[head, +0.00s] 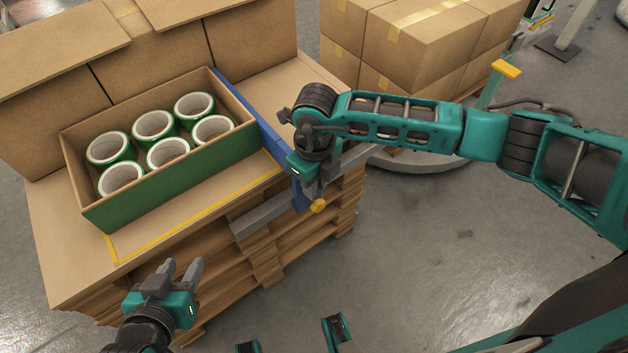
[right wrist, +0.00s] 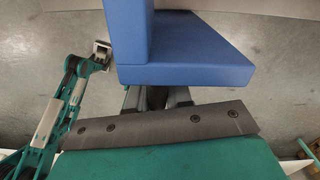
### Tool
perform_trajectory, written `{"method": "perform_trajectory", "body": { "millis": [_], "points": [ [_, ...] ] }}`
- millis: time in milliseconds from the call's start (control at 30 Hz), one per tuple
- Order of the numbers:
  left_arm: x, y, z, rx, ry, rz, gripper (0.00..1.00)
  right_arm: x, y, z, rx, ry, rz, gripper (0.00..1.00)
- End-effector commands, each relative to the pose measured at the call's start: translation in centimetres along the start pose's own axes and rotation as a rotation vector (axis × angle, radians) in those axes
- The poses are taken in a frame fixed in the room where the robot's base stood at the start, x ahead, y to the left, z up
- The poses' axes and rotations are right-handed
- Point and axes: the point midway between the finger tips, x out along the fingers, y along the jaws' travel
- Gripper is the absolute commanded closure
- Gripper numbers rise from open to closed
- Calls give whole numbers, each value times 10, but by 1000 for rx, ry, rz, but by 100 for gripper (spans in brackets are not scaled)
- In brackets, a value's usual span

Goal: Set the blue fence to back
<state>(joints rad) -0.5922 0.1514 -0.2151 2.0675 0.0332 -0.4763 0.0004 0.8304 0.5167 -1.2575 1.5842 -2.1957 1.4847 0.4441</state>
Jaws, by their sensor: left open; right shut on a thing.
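The blue fence (head: 237,97) stands along the right side of the open box (head: 180,175), on top of the pallet stack. My right gripper is shut on the fence's near end, though the arm hides part of the contact. In the right wrist view the blue fence (right wrist: 190,60) fills the upper middle, right beyond the fingers (right wrist: 158,97). My left gripper (head: 183,268) is open and empty, in front of the pallet's near edge and apart from the box.
The box holds several green-and-white tape rolls (head: 153,125). A yellow line (head: 200,214) marks the board in front of it. Cardboard boxes (head: 150,50) stand behind, and more boxes (head: 415,45) stand at the back right. Grey floor (head: 450,250) is clear at the right.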

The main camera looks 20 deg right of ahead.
Motion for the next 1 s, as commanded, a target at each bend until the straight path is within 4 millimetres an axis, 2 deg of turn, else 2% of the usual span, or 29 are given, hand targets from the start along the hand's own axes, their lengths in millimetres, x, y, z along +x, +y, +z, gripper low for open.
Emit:
{"method": "perform_trajectory", "body": {
  "millis": [167,267,600,800,1000],
  "points": [
    [2,0,3,0,0,0,57,1,-28,-6,5,3,-7,100],
    [4,0,6,0,0,0,57,1,-53,-11,9,4,-9,100],
    [18,-1,26,0,0,0,57,2,-160,-33,12,4,-10,100],
    [26,-2,38,0,0,0,57,1,-213,-44,11,3,-9,100],
    [32,-2,47,0,0,0,57,-1,-248,-50,8,1,-7,100]
  ]
}}
